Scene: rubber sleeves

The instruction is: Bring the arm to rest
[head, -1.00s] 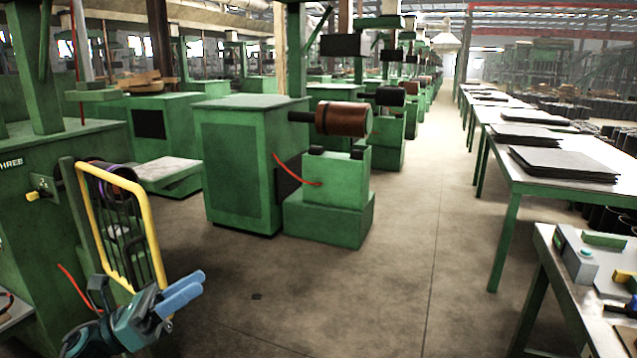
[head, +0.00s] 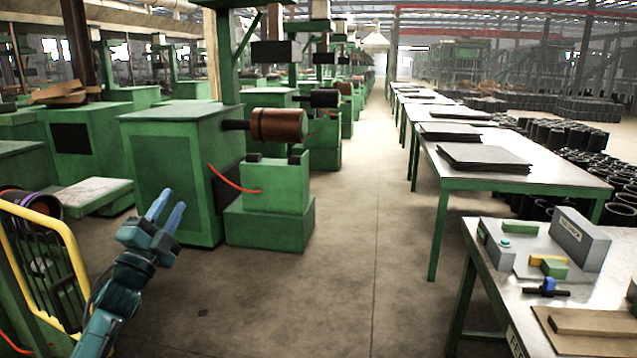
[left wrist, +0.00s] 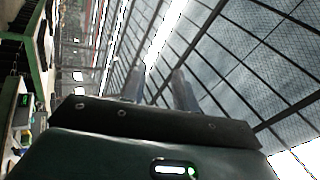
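My left arm comes in at the lower left of the head view, held up over the aisle floor. Its gripper (head: 166,210) points upward, with two blue fingers a little apart and nothing between them. In the left wrist view, the same two fingers (left wrist: 158,90) stand apart with roof and window panels behind them. The gripper touches nothing that I can see. My right gripper is not in view.
A yellow-framed guard (head: 68,240) stands left of my arm, and a green machine (head: 170,170) with a brown roller (head: 278,126) stands beyond. At right, a workbench (head: 490,262) holds a grey device. The concrete aisle (head: 345,260) between is clear.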

